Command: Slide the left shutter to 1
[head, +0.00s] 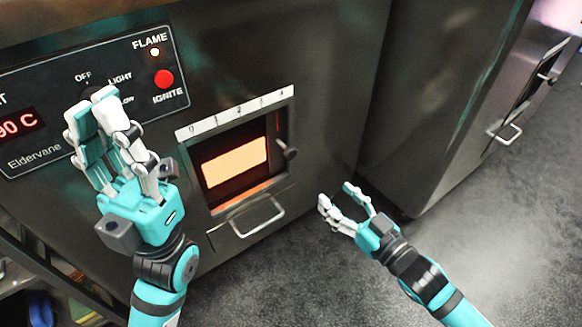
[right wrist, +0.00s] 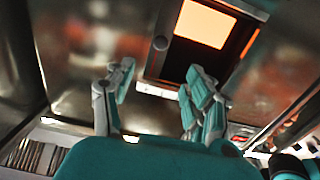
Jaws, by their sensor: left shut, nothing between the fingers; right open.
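The left shutter (head: 279,133) is a dark plate with a round knob (head: 290,152) at the right side of the near oven's opening. The knob stands below about the 4 end of the white scale (head: 236,112), which runs 0 to 4. It also shows in the right wrist view (right wrist: 160,43), beyond the fingers and apart from them. My right gripper (head: 336,195) is open and empty, to the lower right of the knob. My left gripper (head: 92,103) is shut and empty, in front of the control panel, hiding part of its dial.
The opening glows orange (head: 235,163). A metal handle (head: 258,221) sticks out below it. The control panel (head: 174,97) has a red IGNITE button (head: 164,78). A second unit with its own handle (head: 510,134) stands at right. The floor between is clear.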

